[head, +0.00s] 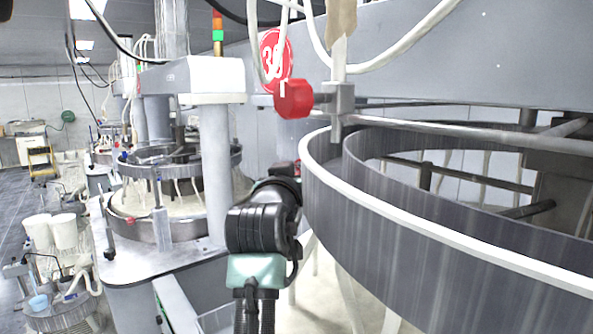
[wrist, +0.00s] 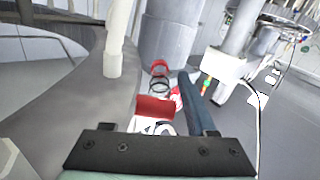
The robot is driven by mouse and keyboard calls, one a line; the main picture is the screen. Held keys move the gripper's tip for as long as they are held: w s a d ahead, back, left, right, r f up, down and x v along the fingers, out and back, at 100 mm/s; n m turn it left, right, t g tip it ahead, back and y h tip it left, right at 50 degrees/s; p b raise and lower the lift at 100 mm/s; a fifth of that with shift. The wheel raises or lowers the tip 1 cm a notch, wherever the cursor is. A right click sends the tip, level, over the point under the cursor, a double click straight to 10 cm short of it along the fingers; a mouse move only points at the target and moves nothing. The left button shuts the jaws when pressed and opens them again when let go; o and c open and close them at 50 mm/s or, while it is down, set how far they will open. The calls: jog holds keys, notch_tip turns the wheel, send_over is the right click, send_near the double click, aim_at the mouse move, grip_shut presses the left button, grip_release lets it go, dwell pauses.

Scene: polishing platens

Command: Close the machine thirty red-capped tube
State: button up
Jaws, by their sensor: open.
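The red cap (head: 294,99) sits on the side of a metal fitting on an upright tube (head: 339,62), with tan wrap at its top, in the head view. The tube hangs over the large grey ring, beside the red sign (head: 276,60) marked 30. My arm reaches up below and left of the cap, and its end is hidden behind my own links. In the wrist view my gripper (wrist: 158,130) is open at the bottom edge. A red block (wrist: 155,107) shows just beyond it; I cannot tell whether this is the cap.
The large ring (head: 400,205) fills the right side, close to my arm. A white post (head: 216,160) and another round machine (head: 180,185) stand at the left. White buckets (head: 52,232) are at the far left. A pale tube (wrist: 117,40) shows in the wrist view.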

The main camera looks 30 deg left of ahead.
grip_shut()
dwell(1.3)
